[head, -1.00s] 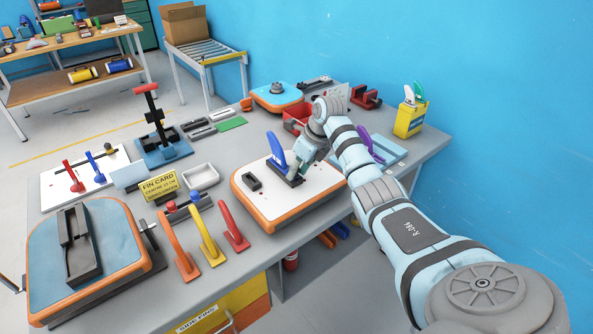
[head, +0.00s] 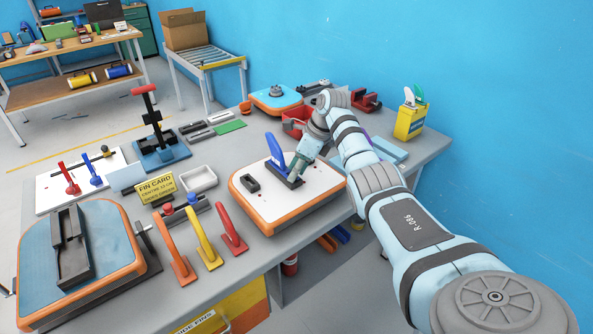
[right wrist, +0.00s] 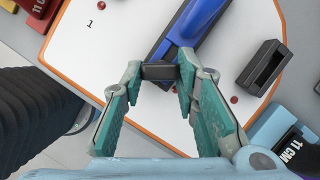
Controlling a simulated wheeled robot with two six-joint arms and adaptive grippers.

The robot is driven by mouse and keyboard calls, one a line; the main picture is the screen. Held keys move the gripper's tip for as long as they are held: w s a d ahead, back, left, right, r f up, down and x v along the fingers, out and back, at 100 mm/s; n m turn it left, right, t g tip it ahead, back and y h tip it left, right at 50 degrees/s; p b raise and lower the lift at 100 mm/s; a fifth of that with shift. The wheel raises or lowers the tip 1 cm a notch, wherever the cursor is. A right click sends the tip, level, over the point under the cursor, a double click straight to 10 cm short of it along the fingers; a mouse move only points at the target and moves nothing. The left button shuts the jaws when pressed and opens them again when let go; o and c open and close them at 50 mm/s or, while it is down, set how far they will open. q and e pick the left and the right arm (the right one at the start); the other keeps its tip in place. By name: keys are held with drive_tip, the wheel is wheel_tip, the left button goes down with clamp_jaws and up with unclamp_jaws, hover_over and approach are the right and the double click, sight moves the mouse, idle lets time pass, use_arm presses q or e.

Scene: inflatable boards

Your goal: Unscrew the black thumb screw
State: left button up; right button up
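The blue fin (head: 275,152) stands in a dark fin box on a white board with an orange rim (head: 262,212). It also shows in the right wrist view (right wrist: 198,18). My right gripper (head: 296,176) reaches down at the right end of the fin's base. In the right wrist view its teal fingers (right wrist: 160,72) close on both sides of a small black piece, which looks like the black thumb screw (right wrist: 160,71), at the end of the fin box. The screw is hidden by the fingers in the head view. My left gripper is not in view.
A second black box (head: 251,185) sits on the same board. Red, yellow and orange fins (head: 207,238) stand in front, beside a yellow fin card sign (head: 157,188). A blue board (head: 110,250) lies at the left. A yellow container (head: 410,120) stands at the back right.

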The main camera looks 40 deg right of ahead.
drive_tip(key=o, duration=0.5)
wheel_tip(320, 180, up, 5)
drive_tip(key=p, duration=0.5)
drive_tip(key=shift+r, duration=0.15)
